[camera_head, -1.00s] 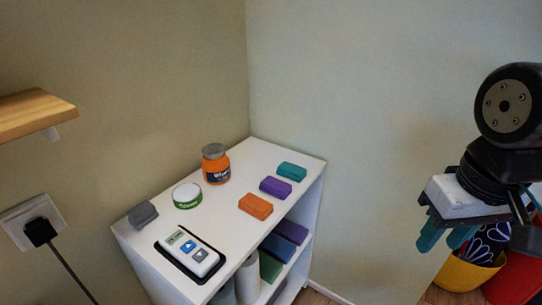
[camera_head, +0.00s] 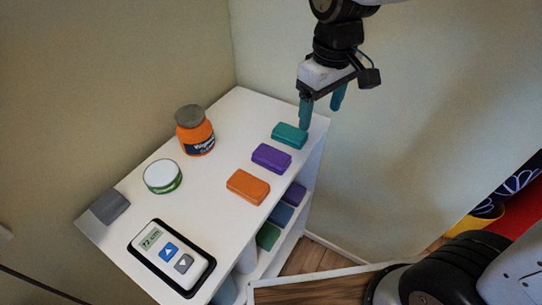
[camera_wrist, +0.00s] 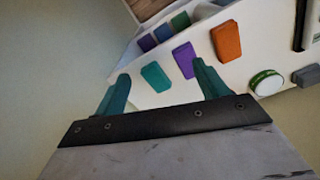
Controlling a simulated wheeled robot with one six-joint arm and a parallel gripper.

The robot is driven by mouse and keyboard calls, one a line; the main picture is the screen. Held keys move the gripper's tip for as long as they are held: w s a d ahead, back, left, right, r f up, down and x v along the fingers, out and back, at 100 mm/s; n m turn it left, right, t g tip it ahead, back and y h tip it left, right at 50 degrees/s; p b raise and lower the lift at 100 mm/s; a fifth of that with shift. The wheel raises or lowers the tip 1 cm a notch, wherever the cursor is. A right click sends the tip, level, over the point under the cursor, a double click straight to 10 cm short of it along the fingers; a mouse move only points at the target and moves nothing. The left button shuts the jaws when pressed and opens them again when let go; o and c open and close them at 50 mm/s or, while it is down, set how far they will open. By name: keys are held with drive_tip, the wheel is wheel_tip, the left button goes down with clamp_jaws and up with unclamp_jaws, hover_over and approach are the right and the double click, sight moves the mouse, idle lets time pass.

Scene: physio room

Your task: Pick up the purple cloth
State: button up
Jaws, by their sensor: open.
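The purple cloth (camera_head: 271,158) is a small folded block on the white shelf top, between a teal cloth (camera_head: 290,135) and an orange cloth (camera_head: 248,186). In the wrist view the purple cloth (camera_wrist: 184,60) lies beyond my right fingertip, which hides part of it. My gripper (camera_head: 321,108) is open and empty, with teal fingers pointing down. It is above the far right of the shelf top, close to the teal cloth in the picture. In the wrist view its fingers (camera_wrist: 160,78) are spread wide, with the teal cloth (camera_wrist: 155,76) showing between them.
On the white shelf unit (camera_head: 215,235) stand an orange jar (camera_head: 196,135), a green-white tin (camera_head: 162,176), a grey block (camera_head: 109,206) and a white device (camera_head: 172,254) on a black tray. Walls stand behind the shelf. More folded cloths (camera_head: 268,237) lie on the lower shelf.

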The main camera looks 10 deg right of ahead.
sight(269, 153)
drive_tip(key=w+a+f+n, duration=0.1)
drive_tip(key=a+f, duration=0.1)
drive_tip(key=a, duration=0.1)
drive_tip(key=w+a+f+n, duration=0.1)
drive_tip(key=w+a+f, duration=0.1)
drive_tip(key=a, duration=0.1)
drive_tip(key=w+a+f+n, duration=0.1)
drive_tip(key=a+f, duration=0.2)
drive_tip(key=shift+w+a+f, duration=0.1)
drive_tip(key=shift+w+a, duration=0.25)
drive_tip(key=shift+w, duration=0.05)
drive_tip(key=f, duration=0.7)
drive_tip(key=shift+s+f, duration=0.3)
drive_tip(key=shift+f, duration=0.05)
drive_tip(key=c, duration=1.1)
